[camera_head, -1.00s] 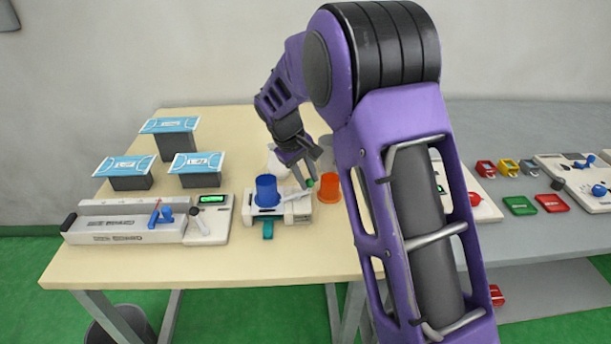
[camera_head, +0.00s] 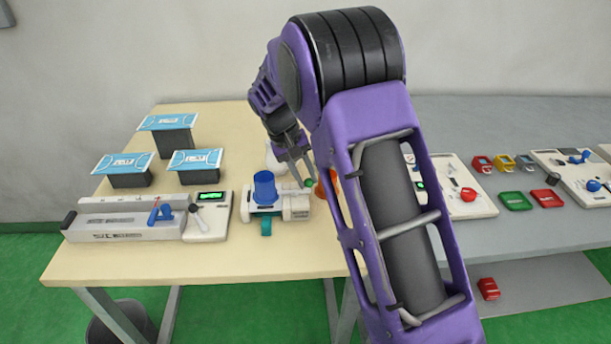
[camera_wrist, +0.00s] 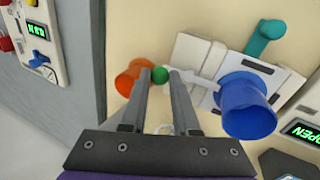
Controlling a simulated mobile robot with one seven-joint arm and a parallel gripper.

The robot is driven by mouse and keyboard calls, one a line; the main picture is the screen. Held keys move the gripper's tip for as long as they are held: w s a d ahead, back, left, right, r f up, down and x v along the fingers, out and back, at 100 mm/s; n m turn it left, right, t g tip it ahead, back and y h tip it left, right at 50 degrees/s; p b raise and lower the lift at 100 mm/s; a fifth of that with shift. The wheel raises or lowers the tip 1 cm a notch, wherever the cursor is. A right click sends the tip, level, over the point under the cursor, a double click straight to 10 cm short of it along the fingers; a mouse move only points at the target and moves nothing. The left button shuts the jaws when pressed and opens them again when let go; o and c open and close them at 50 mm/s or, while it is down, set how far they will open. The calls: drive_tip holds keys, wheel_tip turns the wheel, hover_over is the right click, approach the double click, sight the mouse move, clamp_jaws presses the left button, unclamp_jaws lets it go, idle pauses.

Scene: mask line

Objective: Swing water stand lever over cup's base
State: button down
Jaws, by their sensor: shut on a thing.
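The white water stand (camera_head: 296,205) sits on the beige table, with a teal part (camera_head: 265,227) at its front. A blue cup (camera_head: 264,188) stands upright on it, and shows in the wrist view (camera_wrist: 246,107). The white lever (camera_wrist: 209,84) runs from beside the cup toward my gripper and has a green ball knob (camera_wrist: 160,75). My gripper (camera_wrist: 162,76) is shut on the knob, to the right of the cup in the head view. The knob also shows in the head view (camera_head: 309,183). The lever's far end is hidden by the cup in the wrist view.
An orange cup (camera_wrist: 133,79) is close beside my gripper's finger. A white device with a green display (camera_head: 209,215) stands left of the stand. Blue mask packs (camera_head: 196,160) lie on dark blocks at the back left. The table's front strip is clear.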

drive_tip(key=shift+r, duration=0.1)
drive_tip(key=c, duration=0.7)
unclamp_jaws()
drive_tip(key=p+v, duration=0.2)
drive_tip(key=v, duration=1.5)
drive_tip(key=shift+a+r, duration=0.1)
drive_tip(key=shift+r, duration=0.05)
